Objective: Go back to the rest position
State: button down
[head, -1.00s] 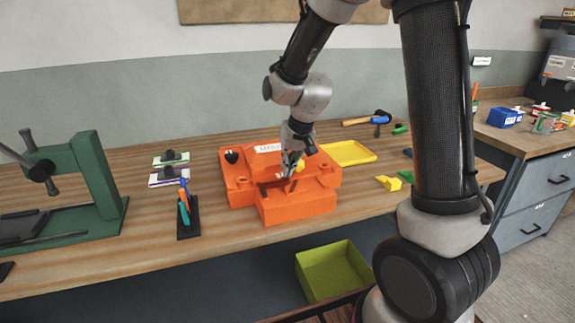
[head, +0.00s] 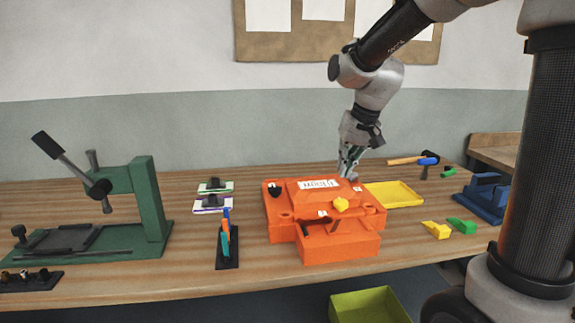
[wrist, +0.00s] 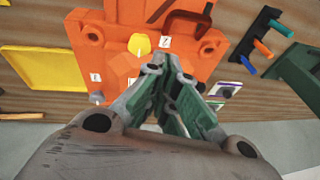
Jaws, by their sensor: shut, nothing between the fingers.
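My gripper (head: 348,172) is shut and empty. In the head view it hangs from my arm above the back right part of the orange mould (head: 330,249). In the wrist view my gripper (wrist: 168,66) points over the same orange mould (wrist: 112,30), with its fingertips together. A yellow knob-like piece (head: 341,204) sits on top of the mould; it also shows in the wrist view (wrist: 139,44). Whether the fingertips touch the mould cannot be told.
A yellow tray (head: 393,194) lies right of the mould, with a hammer (head: 407,160) behind it. A green press (head: 150,210) stands at the left. A tool rack (head: 228,245), yellow and green wedges (head: 437,230) and a blue vise (head: 486,199) stand on the bench.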

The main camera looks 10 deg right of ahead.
jog(key=s+d+r, duration=0.1)
jog(key=s+d, duration=0.2)
jog(key=s, duration=0.5)
jog(key=s+d+h, duration=0.1)
jog(key=s+d, duration=0.2)
jog(key=s, duration=0.5)
jog(key=s+d+r+n+t, duration=0.1)
jog(key=s+d, duration=0.2)
jog(key=s, duration=0.5)
jog(key=shift+d+r+h, duration=0.3)
jog(key=shift+d+h, duration=0.05)
jog(key=shift+h, duration=0.05)
